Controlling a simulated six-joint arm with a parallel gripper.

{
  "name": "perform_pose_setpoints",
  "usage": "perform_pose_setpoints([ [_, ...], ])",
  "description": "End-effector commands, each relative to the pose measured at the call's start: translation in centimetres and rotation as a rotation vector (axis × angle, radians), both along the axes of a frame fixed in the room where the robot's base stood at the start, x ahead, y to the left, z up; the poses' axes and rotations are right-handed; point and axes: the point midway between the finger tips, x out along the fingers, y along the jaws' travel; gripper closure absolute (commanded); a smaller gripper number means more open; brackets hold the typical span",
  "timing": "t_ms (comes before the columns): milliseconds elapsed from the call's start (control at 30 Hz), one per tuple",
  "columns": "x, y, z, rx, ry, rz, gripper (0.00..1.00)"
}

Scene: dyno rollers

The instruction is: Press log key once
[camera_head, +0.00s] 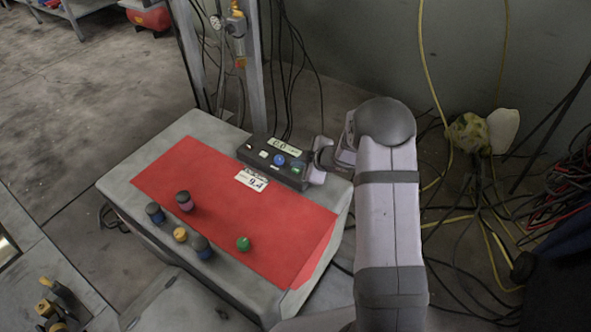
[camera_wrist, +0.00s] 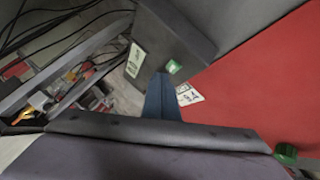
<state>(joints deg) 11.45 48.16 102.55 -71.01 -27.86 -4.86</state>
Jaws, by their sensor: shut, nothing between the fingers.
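A dark control box (camera_head: 262,160) with a lit display (camera_head: 283,146) sits at the back of the bench. Its top carries a white key (camera_head: 264,154), a blue key (camera_head: 279,160) and a green key (camera_head: 297,168). The key labels are too small to read, so I cannot tell which is the log key. My gripper (camera_head: 314,162) is at the box's right end, close to the green key. In the wrist view, the shut blue-grey fingers (camera_wrist: 161,78) hold nothing. Their tip appears beside the green key (camera_wrist: 174,67); contact cannot be told. The other keys are hidden there.
A red mat (camera_head: 200,185) covers the bench top. A white card reading 9.4 (camera_head: 252,180) lies before the box. Cables (camera_head: 290,80) hang behind the box. The mat's middle is clear.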

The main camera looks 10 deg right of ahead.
Motion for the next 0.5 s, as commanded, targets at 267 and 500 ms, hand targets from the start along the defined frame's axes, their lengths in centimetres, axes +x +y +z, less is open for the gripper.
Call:
perform_pose_setpoints([
  [267, 0.00, 0.01, -0.01, 0.000, 0.000, 0.000, 1.00],
  [500, -0.02, 0.01, -0.55, 0.000, 0.001, 0.001, 1.00],
])
